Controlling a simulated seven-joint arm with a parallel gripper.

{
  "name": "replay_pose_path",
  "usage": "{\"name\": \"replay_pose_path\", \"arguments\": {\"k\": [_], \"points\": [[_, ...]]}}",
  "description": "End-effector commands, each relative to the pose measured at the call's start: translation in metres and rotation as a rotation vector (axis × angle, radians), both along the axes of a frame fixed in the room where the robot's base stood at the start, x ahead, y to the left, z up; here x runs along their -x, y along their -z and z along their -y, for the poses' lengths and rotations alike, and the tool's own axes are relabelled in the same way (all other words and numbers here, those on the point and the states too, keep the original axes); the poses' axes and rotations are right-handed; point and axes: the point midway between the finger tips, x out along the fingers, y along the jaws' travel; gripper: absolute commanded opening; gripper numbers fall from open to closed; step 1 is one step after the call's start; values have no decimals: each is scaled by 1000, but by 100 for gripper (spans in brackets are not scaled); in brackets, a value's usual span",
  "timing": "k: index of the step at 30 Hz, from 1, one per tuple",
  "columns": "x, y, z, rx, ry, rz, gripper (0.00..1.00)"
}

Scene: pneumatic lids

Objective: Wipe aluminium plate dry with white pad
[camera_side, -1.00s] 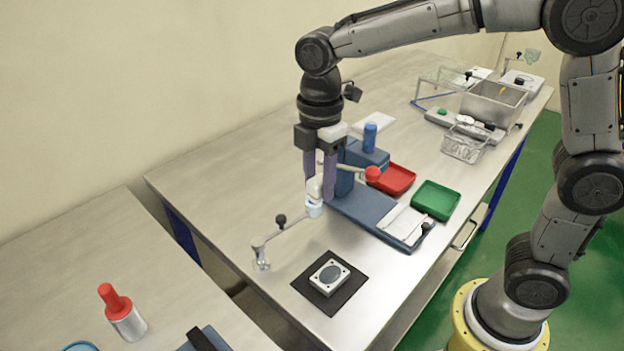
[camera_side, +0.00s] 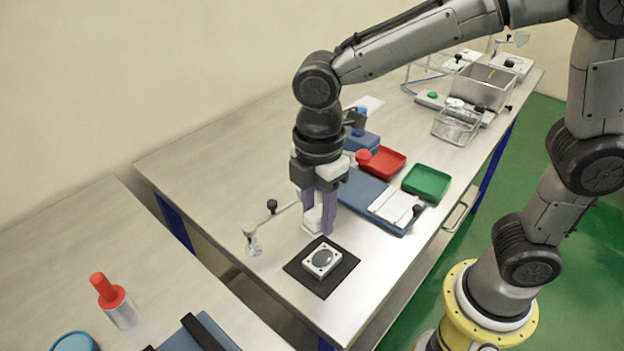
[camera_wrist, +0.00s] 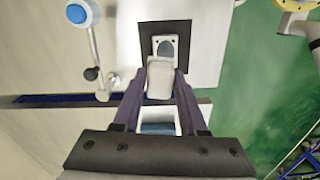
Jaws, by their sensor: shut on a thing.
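The aluminium plate (camera_side: 321,260) is a small pale square block with a dark round patch on top. It lies on a black mat (camera_side: 342,279) near the front edge of the bench. In the wrist view the plate (camera_wrist: 166,45) shows just past my fingertips, partly covered by the white pad. My gripper (camera_side: 316,222) is shut on the white pad (camera_wrist: 160,80), a white block between its two purple fingers. In the side view the pad is just behind the plate, close to it. I cannot tell whether they touch.
A jointed arm on a clear foot (camera_side: 253,242) stands left of my gripper. A blue base (camera_side: 385,227), a red tray (camera_side: 381,164) and a green tray (camera_side: 426,182) lie to the right. A red-topped bottle (camera_side: 116,302) stands on the nearer bench.

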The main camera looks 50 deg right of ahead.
Motion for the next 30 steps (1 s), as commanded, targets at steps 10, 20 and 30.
{"name": "replay_pose_path", "arguments": {"k": [10,20,30], "points": [[11,5,-12,0,-52,0,0],[11,25,-12,0,-51,0,0],[11,45,-12,0,-51,0,0]]}}
